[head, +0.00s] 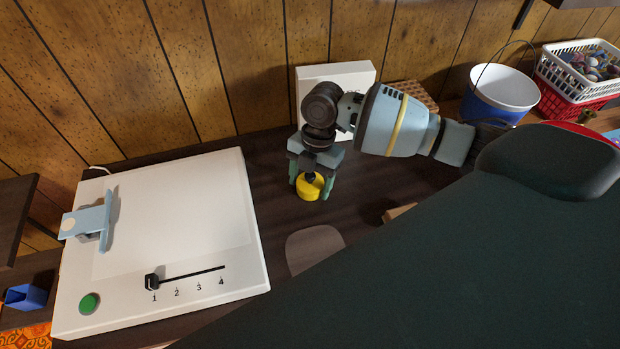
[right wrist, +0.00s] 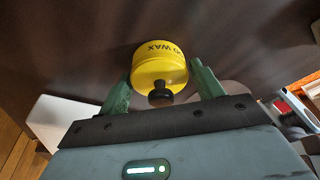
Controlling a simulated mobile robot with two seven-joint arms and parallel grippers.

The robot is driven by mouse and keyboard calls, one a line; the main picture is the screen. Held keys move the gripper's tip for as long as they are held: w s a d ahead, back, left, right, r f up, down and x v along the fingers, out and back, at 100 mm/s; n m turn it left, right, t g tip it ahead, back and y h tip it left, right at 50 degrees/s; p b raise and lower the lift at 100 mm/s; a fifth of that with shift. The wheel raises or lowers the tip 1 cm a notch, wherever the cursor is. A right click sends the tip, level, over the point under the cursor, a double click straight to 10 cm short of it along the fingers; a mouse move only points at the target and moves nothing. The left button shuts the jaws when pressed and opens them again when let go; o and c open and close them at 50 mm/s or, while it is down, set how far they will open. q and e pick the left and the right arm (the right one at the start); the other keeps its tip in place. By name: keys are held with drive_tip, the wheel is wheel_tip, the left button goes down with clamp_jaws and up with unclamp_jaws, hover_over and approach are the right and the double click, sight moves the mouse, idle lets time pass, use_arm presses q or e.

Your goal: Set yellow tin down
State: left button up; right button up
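The yellow tin (head: 310,188) is upright, with a small black knob on top. It stands low over the dark tabletop (head: 262,210); I cannot tell for sure whether its base touches the wood. My right gripper (head: 311,182) points down from above, with one green finger on each side of the tin. In the right wrist view the tin (right wrist: 160,65), with wax lettering, sits between the fingertips of the right gripper (right wrist: 162,68), which look to be against its sides. My left gripper is not in view.
A white board (head: 170,220) with a slider, a green button and a pale blue bracket (head: 92,222) lies at the left. A white box (head: 335,75) stands behind the gripper. A blue bucket (head: 500,95) and baskets (head: 580,75) are at the back right. A flat grey rounded patch (head: 312,246) lies nearer me.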

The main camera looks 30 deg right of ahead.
drive_tip(key=shift+o, duration=1.1)
drive_tip(key=v, duration=1.2)
drive_tip(key=shift+r+p, duration=0.2)
drive_tip(key=shift+p, duration=0.1)
